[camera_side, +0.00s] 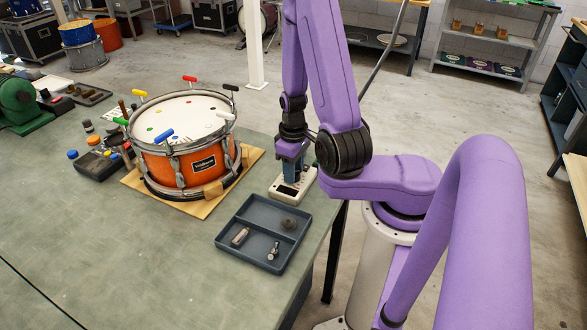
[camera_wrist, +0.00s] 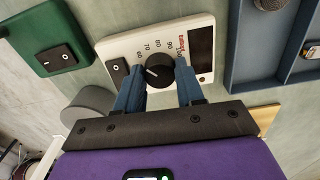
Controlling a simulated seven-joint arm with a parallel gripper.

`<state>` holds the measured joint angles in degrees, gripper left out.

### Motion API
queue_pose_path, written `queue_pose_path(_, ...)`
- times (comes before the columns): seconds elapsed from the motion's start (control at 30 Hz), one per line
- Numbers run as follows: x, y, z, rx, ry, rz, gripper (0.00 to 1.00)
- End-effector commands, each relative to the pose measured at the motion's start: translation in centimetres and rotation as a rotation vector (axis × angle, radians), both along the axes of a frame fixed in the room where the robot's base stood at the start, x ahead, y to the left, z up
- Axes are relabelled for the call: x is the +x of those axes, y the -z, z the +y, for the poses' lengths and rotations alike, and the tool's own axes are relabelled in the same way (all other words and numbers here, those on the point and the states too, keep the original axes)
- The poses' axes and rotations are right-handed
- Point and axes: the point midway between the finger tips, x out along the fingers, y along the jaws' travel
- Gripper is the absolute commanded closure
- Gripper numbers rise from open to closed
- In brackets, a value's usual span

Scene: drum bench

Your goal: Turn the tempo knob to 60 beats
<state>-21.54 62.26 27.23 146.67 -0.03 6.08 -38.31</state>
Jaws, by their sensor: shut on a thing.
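The tempo knob (camera_wrist: 158,73) is a round black dial on a white metronome box (camera_wrist: 117,48). A white pointer line on the knob points toward the left, near the low-number end of the printed scale; the exact number is too small to read surely. My gripper (camera_wrist: 160,84) has its blue fingers on both sides of the knob, shut on it. In the side view the box (camera_side: 284,190) stands at the table's right edge, with my gripper (camera_side: 293,172) pointing down over it and hiding the knob.
A grey divided tray (camera_side: 228,238) with small metal parts lies in front of the box. An orange drum (camera_side: 188,168) stands on a wooden board to the left. A green box with a black switch (camera_wrist: 56,54) shows in the wrist view. The table's front left is clear.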

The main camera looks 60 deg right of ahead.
Motion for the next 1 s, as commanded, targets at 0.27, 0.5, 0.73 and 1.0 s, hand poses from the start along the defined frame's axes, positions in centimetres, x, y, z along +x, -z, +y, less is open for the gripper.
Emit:
queue_pose_path(0.27,-0.1,0.0,0.1,0.002,0.002,0.003,0.93)
queue_pose_path(0.5,-0.1,0.0,0.0,0.001,0.003,0.001,0.37)
queue_pose_path(0.73,0.0,-0.3,-0.1,-0.002,0.005,-0.003,0.37)
queue_pose_path(1.0,0.1,-2.4,-0.1,-0.004,0.003,-0.005,0.37)
